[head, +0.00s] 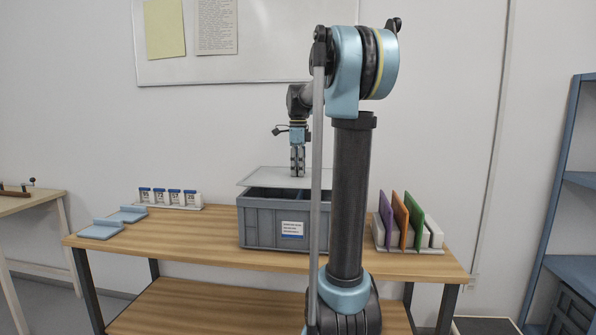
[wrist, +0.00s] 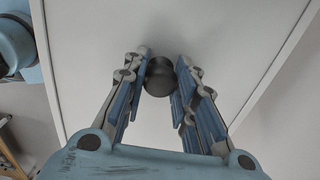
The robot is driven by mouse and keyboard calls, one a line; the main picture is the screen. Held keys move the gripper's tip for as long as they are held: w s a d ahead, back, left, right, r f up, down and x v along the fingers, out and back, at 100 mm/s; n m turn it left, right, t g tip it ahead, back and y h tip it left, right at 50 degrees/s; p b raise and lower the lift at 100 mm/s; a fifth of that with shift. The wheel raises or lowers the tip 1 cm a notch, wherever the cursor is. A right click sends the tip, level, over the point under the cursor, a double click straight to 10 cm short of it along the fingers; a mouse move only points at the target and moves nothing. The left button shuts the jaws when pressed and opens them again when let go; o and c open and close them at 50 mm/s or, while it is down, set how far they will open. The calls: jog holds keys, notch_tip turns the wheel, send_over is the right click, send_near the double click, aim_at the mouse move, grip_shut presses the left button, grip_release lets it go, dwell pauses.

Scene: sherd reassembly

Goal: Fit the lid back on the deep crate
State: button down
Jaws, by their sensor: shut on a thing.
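The deep crate (head: 268,227) is grey with a white label on its front and stands on the wooden table. The lid (head: 258,180) is a pale grey flat panel over the crate's top. My gripper (wrist: 160,75) is shut on the knob. In the head view my gripper (head: 297,172) points down at the lid. My arm hides the lid's right part.
Blue-grey angled pieces (head: 110,227) and a row of numbered blocks (head: 168,197) lie left of the crate. A rack with purple, orange and green panels (head: 400,220) stands at the right. The table (head: 190,238) is bare in front of the blocks.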

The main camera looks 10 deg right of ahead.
aim_at(298, 177)
jog(key=shift+f, duration=1.95)
dwell(1.0)
jog(key=c, duration=1.2)
grip_release()
jog(key=shift+r, duration=0.15)
notch_tip(298, 177, up, 12)
jog(key=shift+f, duration=0.2)
jog(key=shift+s, duration=0.1)
